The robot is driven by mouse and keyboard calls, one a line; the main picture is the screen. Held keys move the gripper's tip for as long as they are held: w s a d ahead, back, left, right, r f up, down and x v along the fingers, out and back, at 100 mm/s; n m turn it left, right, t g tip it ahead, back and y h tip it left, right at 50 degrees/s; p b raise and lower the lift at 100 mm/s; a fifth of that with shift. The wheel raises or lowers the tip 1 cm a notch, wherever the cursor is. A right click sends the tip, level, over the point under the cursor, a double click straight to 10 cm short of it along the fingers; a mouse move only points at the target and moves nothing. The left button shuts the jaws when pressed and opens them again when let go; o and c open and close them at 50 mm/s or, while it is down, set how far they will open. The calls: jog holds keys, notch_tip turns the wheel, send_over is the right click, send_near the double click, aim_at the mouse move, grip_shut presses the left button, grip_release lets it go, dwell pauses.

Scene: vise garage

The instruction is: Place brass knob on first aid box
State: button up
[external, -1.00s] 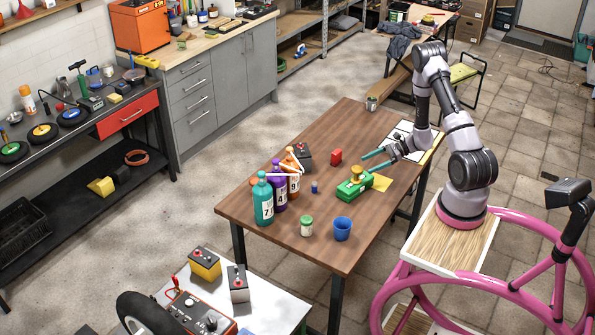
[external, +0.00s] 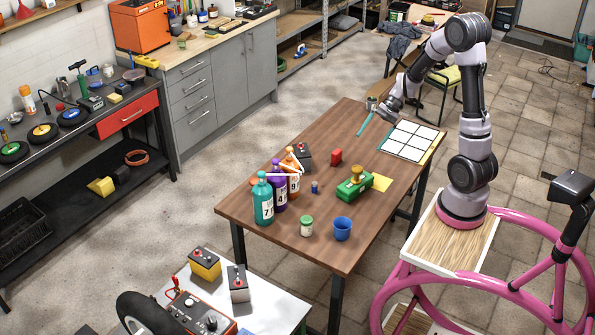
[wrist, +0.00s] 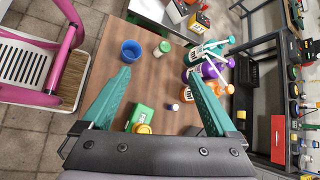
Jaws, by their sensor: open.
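The green first aid box (external: 346,190) lies on the wooden table, right of the middle. The brass knob (external: 356,172) rests on top of it. In the wrist view the green box (wrist: 142,112) shows between my fingers, with the brass knob (wrist: 144,129) at its lower edge, partly cut off by my gripper body. My gripper (wrist: 160,74) is open and empty. In the external view my gripper (external: 372,117) is raised, well clear of the box and knob, toward the table's far end; one teal finger shows clearly.
A blue cup (external: 342,229), a green-lidded jar (external: 306,226) and a small blue item (external: 315,187) stand near the box. Several bottles (external: 263,203) stand at the left.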

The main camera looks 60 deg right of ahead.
jog(key=s+a+r+n+t+h, duration=0.2)
jog(key=s+r+n, duration=0.3)
jog(key=r, duration=0.3)
jog(key=s+a+r+n+t+h, duration=0.2)
jog(key=s+a+r+n+h, duration=0.3)
jog(key=s+r, duration=0.3)
jog(key=shift+r+n, duration=0.5)
jog(key=shift+r, duration=0.25)
